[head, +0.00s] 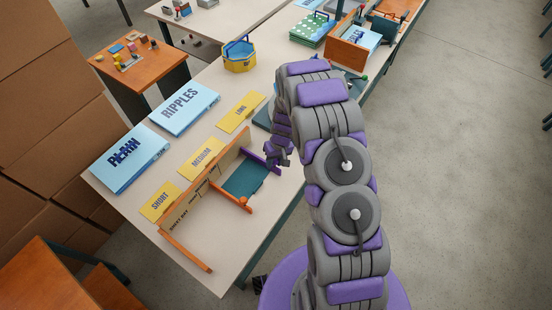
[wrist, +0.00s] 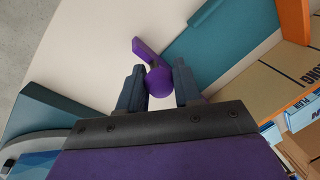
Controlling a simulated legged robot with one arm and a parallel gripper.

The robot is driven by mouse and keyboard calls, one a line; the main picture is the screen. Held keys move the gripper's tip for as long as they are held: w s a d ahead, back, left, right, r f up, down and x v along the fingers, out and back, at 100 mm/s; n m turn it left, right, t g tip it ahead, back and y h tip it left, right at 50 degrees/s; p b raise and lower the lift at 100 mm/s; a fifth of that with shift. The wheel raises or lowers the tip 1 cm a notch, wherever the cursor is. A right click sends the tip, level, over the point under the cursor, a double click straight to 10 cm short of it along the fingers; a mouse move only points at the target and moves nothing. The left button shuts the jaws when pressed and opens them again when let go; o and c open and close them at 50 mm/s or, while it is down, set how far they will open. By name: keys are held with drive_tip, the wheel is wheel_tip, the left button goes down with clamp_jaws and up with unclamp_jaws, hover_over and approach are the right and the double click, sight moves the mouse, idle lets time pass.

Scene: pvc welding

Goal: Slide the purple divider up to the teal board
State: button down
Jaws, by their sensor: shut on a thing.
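The purple divider (head: 258,157) stands at the far right side of the orange-framed bay in the head view, close along the edge of the teal board (head: 243,180). Whether the two touch, I cannot tell. My gripper (head: 277,156) is at the divider's right end. In the wrist view, my gripper (wrist: 158,88) has its dark fingers on either side of the divider's round purple knob (wrist: 158,79), holding it. The purple bar beyond the knob runs near the teal board's edge (wrist: 215,48). Most of the divider is hidden there.
The orange rail (head: 187,206) of the bay carries printed labels. Yellow cards (head: 160,203) and blue binders (head: 128,156) lie to its left. The pale table (head: 222,255) is clear at the front.

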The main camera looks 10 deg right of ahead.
drive_tip(key=c, duration=0.8)
unclamp_jaws()
drive_tip(key=d+r, duration=0.1)
drive_tip(key=r, duration=0.4)
drive_tip(key=d+r+p, duration=0.1)
drive_tip(key=r, duration=0.5)
drive_tip(key=d+r, duration=0.1)
drive_tip(key=r, duration=0.5)
drive_tip(key=shift+w+d, duration=0.15)
drive_tip(key=shift+w, duration=0.2)
